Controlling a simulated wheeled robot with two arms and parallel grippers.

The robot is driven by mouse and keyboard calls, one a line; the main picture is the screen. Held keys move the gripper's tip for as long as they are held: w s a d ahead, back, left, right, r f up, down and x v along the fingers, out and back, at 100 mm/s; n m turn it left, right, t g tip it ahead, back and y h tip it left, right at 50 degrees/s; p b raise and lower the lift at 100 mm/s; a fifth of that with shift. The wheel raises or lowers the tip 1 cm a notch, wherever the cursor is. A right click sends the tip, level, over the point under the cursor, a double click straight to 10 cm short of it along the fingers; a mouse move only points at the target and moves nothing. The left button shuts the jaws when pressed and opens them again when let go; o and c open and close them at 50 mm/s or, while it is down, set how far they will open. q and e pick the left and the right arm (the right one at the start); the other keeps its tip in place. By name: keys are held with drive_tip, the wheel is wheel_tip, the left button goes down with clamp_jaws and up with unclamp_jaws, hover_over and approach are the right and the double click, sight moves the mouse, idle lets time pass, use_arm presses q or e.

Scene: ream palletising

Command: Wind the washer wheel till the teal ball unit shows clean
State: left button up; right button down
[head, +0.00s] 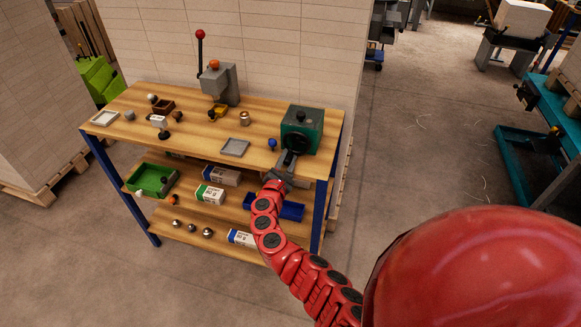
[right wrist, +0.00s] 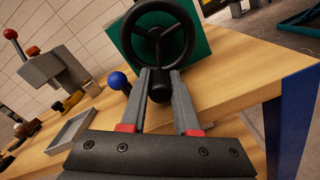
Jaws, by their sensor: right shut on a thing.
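The washer is a green box (head: 302,128) at the right end of the bench top, with a black spoked wheel (head: 299,143) on its front. The wheel (right wrist: 156,35) fills the top of the right wrist view, with a black handle knob (right wrist: 160,88) at its lower rim. My right gripper (head: 289,158) is at the front of the washer, its two grey fingers (right wrist: 165,74) closed on this knob. No teal ball unit can be made out; the inside of the washer is hidden. My left gripper is out of view.
A blue ball knob (head: 272,143) stands just left of the washer, close to my right fingers. A grey tray (head: 235,147) lies further left. A grey press (head: 219,83) with a red-knobbed lever stands at the back. Lower shelves hold bins and reams.

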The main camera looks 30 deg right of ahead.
sight(292, 135)
drive_tip(key=m+b, duration=0.3)
drive_tip(key=b, duration=0.1)
drive_tip(key=w+a+r+m+b, duration=0.1)
drive_tip(key=m+b, duration=0.3)
drive_tip(key=r+m+b, duration=0.1)
drive_tip(key=m+b, duration=0.3)
drive_tip(key=b, duration=0.1)
drive_tip(key=shift+w+a+r, duration=0.15)
drive_tip(key=shift+w+r, duration=0.05)
drive_tip(key=shift+w, duration=0.15)
drive_tip(key=r+m+b, duration=0.1)
drive_tip(key=m+b, duration=0.3)
drive_tip(key=b, duration=0.1)
drive_tip(key=s+r+m+b, duration=0.1)
drive_tip(key=m+b, duration=0.4)
drive_tip(key=b, duration=0.1)
drive_tip(key=d+r+m+b, duration=0.1)
drive_tip(key=m+b, duration=0.3)
drive_tip(key=b, duration=0.1)
drive_tip(key=shift+s+r, duration=0.2)
drive_tip(key=shift+r, duration=0.2)
drive_tip(key=shift+s+d+r+m+b, duration=0.15)
drive_tip(key=shift+r+m+b, duration=0.05)
drive_tip(key=shift+m+b, duration=0.55)
drive_tip(key=shift+s+d+r+m+b, duration=0.1)
drive_tip(key=shift+d+r+m+b, duration=0.05)
drive_tip(key=shift+m+b, duration=0.55)
